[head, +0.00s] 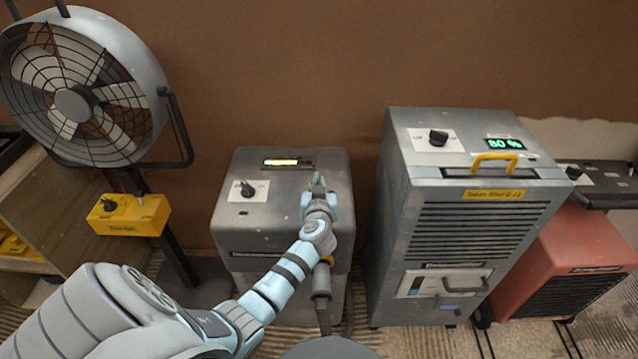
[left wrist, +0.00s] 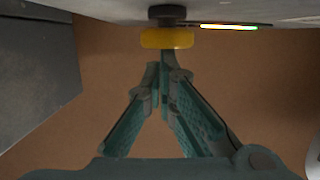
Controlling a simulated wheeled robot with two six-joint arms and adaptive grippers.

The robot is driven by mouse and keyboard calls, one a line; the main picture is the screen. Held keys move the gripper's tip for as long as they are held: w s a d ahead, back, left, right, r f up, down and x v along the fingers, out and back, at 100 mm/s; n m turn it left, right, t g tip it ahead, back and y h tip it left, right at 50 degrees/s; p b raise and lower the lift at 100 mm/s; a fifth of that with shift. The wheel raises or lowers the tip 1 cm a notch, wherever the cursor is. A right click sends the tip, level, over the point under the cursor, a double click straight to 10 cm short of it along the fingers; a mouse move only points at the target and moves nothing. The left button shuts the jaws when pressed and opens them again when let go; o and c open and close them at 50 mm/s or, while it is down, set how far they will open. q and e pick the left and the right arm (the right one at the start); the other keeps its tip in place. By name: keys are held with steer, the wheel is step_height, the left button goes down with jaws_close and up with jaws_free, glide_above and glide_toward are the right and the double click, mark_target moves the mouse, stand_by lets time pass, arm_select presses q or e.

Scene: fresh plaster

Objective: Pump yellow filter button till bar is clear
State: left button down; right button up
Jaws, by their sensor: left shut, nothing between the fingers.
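The yellow filter button (left wrist: 167,38) is a round cap on a dark stem, on the grey machine (head: 235,215). In the head view my left gripper hides it. My left gripper (head: 318,182) is shut and empty above the machine's top. In the left wrist view its fingertips (left wrist: 162,62) meet at the button; I cannot tell whether they touch it. My right gripper is out of view.
A black knob (head: 247,188) sits left of my gripper on the same machine. A tall grey dehumidifier (head: 390,190) stands close on the right, with a red unit (head: 580,245) beyond. A fan (head: 85,90) with a yellow box (head: 130,215) stands left.

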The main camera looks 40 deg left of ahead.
arm_select(q)
steer(key=s+d+r+p, duration=0.4)
steer(key=s+d+r, duration=0.2)
steer(key=s, duration=0.1)
steer(key=shift+s+r+p, duration=0.25)
steer(key=shift+s+p, duration=0.1)
steer(key=shift+s, duration=0.05)
stand_by(0.5)
